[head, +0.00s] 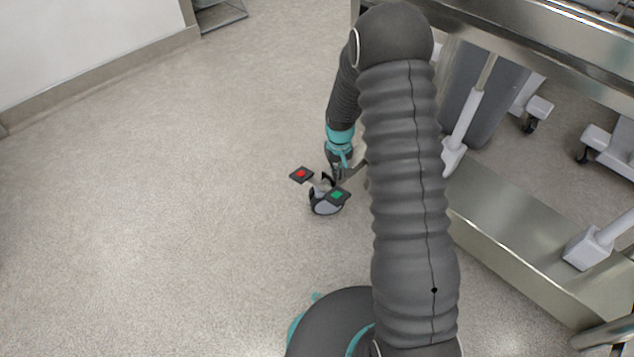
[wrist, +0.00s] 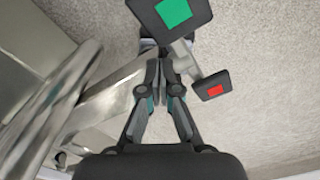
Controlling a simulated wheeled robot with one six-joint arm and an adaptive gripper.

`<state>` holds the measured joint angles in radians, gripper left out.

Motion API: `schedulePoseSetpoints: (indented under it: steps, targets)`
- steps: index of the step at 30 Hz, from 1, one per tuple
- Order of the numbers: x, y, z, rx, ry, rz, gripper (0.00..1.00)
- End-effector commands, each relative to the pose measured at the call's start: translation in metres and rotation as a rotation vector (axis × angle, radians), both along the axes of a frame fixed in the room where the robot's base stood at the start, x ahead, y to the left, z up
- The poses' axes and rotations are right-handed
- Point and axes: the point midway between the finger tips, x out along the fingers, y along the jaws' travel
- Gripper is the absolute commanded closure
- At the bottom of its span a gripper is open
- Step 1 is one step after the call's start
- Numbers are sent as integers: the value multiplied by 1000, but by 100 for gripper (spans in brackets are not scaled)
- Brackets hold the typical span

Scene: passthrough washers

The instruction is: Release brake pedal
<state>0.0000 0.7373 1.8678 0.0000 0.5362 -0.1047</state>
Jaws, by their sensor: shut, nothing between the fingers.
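A caster wheel (head: 326,206) on the floor carries a brake pedal bar with two black pads. One pad has a red mark (head: 301,174), the other a green mark (head: 337,195). In the wrist view the green pad (wrist: 173,14) is at the top and the red pad (wrist: 213,88) is lower right. My gripper (head: 338,174) points down beside the caster. In the wrist view my gripper (wrist: 161,62) is shut and empty, its fingertips just below the green pad and left of the red pad. I cannot tell whether they touch the bar.
A metal frame leg (wrist: 100,108) runs close to the left of my fingers in the wrist view. A steel frame (head: 530,225) with a low beam stands to the right in the head view. Open floor (head: 180,200) lies to the left of the caster.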

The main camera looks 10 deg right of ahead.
Motion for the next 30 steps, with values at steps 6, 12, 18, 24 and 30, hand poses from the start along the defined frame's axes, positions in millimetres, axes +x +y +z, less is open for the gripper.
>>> schedulePoseSetpoints:
  steps: [6, 12, 18, 24, 30]
  targets:
    - [0, 0, -3, 0, 0, 0, 100]
    - [0, 0, -6, 0, 0, 0, 100]
    - [0, 0, -8, 0, 0, 0, 100]
    - [0, 0, -9, 0, 0, 0, 100]
    - [0, 0, -8, 0, 0, 0, 100]
